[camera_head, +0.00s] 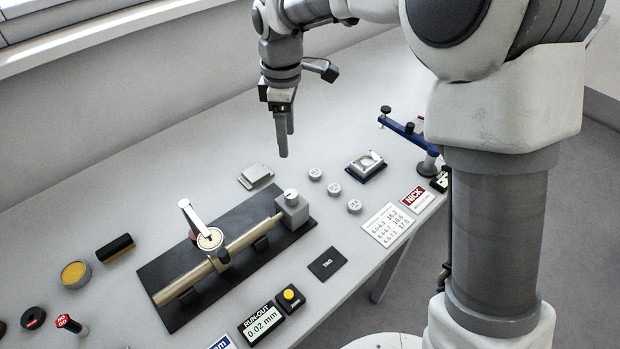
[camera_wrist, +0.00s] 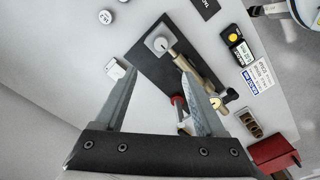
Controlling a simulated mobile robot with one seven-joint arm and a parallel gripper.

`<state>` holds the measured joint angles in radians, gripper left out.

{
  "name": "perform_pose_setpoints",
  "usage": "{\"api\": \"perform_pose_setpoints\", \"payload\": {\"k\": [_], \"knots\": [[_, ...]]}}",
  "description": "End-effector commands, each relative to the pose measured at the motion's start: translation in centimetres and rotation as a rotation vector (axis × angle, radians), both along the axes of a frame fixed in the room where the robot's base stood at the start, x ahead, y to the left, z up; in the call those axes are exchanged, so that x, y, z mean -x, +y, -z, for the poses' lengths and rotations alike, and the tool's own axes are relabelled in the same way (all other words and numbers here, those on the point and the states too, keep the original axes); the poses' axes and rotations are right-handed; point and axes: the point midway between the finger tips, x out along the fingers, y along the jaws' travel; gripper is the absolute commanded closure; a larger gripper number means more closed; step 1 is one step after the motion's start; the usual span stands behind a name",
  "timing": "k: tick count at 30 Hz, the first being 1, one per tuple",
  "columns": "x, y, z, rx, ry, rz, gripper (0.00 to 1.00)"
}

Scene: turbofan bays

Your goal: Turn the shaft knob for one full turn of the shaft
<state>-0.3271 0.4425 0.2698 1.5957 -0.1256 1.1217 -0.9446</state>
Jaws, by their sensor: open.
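The brass shaft (camera_head: 218,262) lies along a black base plate (camera_head: 180,250). A grey block with a white round knob (camera_head: 291,196) stands at its right end. A dial gauge (camera_head: 209,238) stands over the middle of the shaft. In the wrist view the block and knob (camera_wrist: 160,43) lie beyond the fingertips, and the shaft (camera_wrist: 200,72) runs down to the right, partly behind the right finger. My gripper (camera_head: 284,150) hangs above the bench, pointing down, apart from the block. In the wrist view its fingers (camera_wrist: 156,75) are spread with nothing between them.
A run-out display (camera_head: 262,322) reads 0.02 mm, beside a yellow button (camera_head: 290,297). A black TAG plate (camera_head: 327,263) lies right of the base. Several round discs (camera_head: 334,189), a blue-based fixture (camera_head: 366,165) and a blue bar stand (camera_head: 408,132) stand farther right.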

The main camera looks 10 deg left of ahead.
Motion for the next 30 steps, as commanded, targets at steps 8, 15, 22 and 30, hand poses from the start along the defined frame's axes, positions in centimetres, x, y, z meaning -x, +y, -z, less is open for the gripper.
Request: {"api": "perform_pose_setpoints", "payload": {"k": [8,15,22,30], "knots": [[1.0,0.9,0.7,0.001,0.0,-0.082,0.28],[1.1,0.9,4.7,0.003,0.003,-0.08,0.28],[1.1,0.9,9.8,0.003,0.003,-0.079,0.28],[1.0,0.9,15.0,0.002,0.001,-0.078,0.28]]}}
